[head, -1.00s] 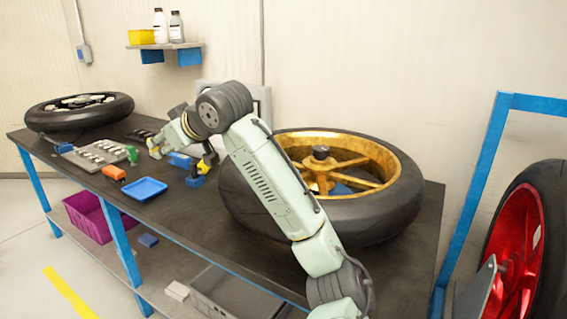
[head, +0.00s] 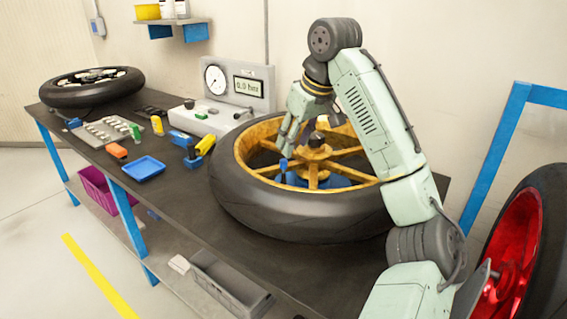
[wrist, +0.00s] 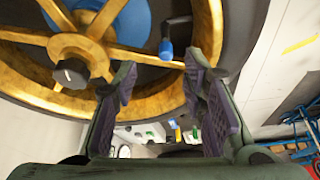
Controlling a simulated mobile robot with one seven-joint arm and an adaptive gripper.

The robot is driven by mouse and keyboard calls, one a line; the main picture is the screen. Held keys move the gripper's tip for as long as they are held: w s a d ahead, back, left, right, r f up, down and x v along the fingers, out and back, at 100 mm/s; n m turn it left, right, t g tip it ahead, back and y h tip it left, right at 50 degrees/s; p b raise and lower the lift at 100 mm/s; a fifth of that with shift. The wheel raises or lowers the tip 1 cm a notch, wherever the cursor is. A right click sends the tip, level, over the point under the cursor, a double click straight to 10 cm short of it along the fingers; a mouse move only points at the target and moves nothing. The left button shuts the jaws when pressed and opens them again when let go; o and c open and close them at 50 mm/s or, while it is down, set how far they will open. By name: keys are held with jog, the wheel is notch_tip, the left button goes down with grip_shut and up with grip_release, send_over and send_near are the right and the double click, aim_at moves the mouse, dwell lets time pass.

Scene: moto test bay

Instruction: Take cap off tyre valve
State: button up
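The gold-spoked wheel with its black tyre (head: 300,208) lies flat on the dark bench. A blue cap (head: 284,164) stands upright at the near inner side of its rim, seemingly on the tyre valve; in the wrist view the cap (wrist: 166,49) sits on a dark stem coming from the rim. My gripper (head: 288,152) points down over the wheel, close to the cap. In the wrist view my gripper (wrist: 162,66) is open and empty, with the cap just beyond the gap between its fingertips. I cannot tell the exact distance.
A dark hub nut (head: 315,141) stands up at the wheel's centre, near my gripper. A gauge box (head: 238,85), a blue tray (head: 144,168) and a yellow-and-blue tool (head: 204,146) are left of the wheel. Another wheel (head: 92,87) lies at the far left.

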aim_at(284, 160)
jog(key=shift+a+p+x, duration=0.25)
jog(key=shift+p+x, duration=0.2)
jog(key=shift+x, duration=1.1)
jog(key=shift+a+p+x, duration=0.2)
jog(key=shift+p+x, duration=0.2)
jog(key=shift+x, duration=1.15)
jog(key=shift+r, duration=0.1)
jog(key=shift+c, duration=0.4)
jog(key=c, duration=0.7)
